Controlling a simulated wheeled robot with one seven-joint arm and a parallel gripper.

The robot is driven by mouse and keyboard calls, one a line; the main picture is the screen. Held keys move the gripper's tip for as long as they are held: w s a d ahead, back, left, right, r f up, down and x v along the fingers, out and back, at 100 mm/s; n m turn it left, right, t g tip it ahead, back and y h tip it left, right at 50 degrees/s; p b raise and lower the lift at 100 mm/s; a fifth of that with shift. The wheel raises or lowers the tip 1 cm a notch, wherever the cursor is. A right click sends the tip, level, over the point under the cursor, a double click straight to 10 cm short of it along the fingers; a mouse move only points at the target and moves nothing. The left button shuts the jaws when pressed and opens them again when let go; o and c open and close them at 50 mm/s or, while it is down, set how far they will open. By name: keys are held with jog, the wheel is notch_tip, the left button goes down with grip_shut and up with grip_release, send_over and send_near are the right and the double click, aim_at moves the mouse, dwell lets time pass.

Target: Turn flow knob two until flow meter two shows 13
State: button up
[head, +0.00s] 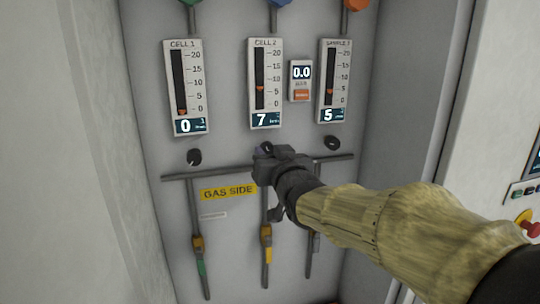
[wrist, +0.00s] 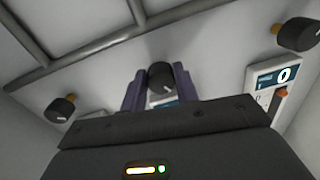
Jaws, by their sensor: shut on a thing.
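Flow meter two (head: 264,85), labelled CELL 2, reads 7 on its display, with its orange float below mid-scale. Flow knob two (head: 267,147) is a small black knob below that meter, partly hidden by my gripper (head: 262,156). In the wrist view, knob two (wrist: 160,76) sits between the two purple fingers of my gripper (wrist: 160,84), with its white mark visible. The fingers are shut on the knob from both sides. My forearm comes in from the lower right.
The CELL 1 meter (head: 185,88) reads 0 and the right meter (head: 334,82) reads 5. Knob one (head: 194,157) and the right knob (head: 332,143) stand on either side. A small 0.0 display (head: 301,73) sits between meters. A horizontal pipe (head: 225,172) runs below the knobs.

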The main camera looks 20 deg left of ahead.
jog(key=shift+f+m+b, duration=0.15)
jog(key=shift+m+b, duration=0.15)
jog(key=shift+b, duration=0.25)
jog(key=m+b, duration=0.2)
jog(key=b, duration=0.2)
jog(key=shift+f+m, duration=0.2)
jog(key=shift+m, duration=0.2)
jog(key=m+b, duration=0.4)
jog(key=b, duration=0.1)
jog(key=shift+r, duration=0.1)
jog(key=m+b, duration=0.2)
jog(key=m, duration=0.3)
jog(key=shift+a+r, duration=0.1)
jog(key=shift+r, duration=0.05)
jog(key=m+b, duration=0.1)
jog(key=m, duration=0.4)
jog(key=shift+s+r+m+t, duration=0.1)
jog(key=shift+m+t, duration=0.3)
jog(key=o, duration=1)
